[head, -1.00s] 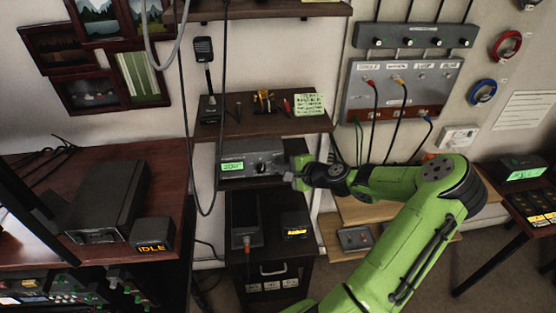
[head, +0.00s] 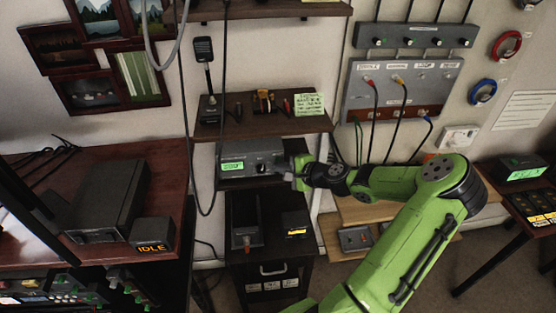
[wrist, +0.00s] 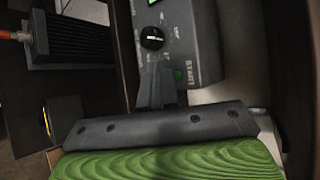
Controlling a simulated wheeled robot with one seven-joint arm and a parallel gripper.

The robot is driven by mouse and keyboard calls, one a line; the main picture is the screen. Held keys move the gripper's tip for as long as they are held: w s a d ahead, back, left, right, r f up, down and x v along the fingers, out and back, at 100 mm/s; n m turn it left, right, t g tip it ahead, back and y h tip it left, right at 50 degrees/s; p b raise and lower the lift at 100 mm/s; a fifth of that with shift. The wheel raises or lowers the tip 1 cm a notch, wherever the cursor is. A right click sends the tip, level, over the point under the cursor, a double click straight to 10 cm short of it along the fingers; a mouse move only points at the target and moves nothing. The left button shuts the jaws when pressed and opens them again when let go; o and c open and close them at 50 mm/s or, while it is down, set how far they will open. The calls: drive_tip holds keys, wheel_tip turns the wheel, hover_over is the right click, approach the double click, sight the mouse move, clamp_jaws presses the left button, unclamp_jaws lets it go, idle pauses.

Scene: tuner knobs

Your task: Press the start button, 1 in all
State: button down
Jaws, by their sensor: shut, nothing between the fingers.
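The grey tuner box (head: 228,181) sits on a shelf, with a lit green display (head: 236,167) and a black knob on its front. The wrist view shows its front panel (wrist: 196,30) close up, with the black knob (wrist: 151,38) and a START label. A small green start button (wrist: 178,75) shows beside that label, partly hidden by a fingertip. My gripper (wrist: 156,72) is shut and empty, its tips at the panel next to the button. I cannot tell whether they touch it. In the head view my gripper (head: 291,178) is at the tuner's right end.
A shelf (head: 290,126) with small items and a green note is just above the tuner. A black cabinet with two dark devices stands below. Hanging cables run down left of the tuner. A box reading IDLE (head: 152,235) sits on the left desk.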

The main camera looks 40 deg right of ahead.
idle(0.5)
drive_tip(key=shift+w+d, duration=0.25)
drive_tip(key=shift+w, duration=0.1)
drive_tip(key=shift+w+d, duration=0.15)
drive_tip(key=shift+w, duration=0.15)
idle(0.5)
drive_tip(key=shift+s+a+p, duration=0.3)
drive_tip(key=shift+s+a, duration=0.1)
drive_tip(key=shift+s, duration=0.25)
drive_tip(key=s+a, duration=0.1)
drive_tip(key=s, duration=0.1)
drive_tip(key=s+a, duration=0.2)
idle(0.5)
drive_tip(key=shift+d, duration=0.1)
idle(0.5)
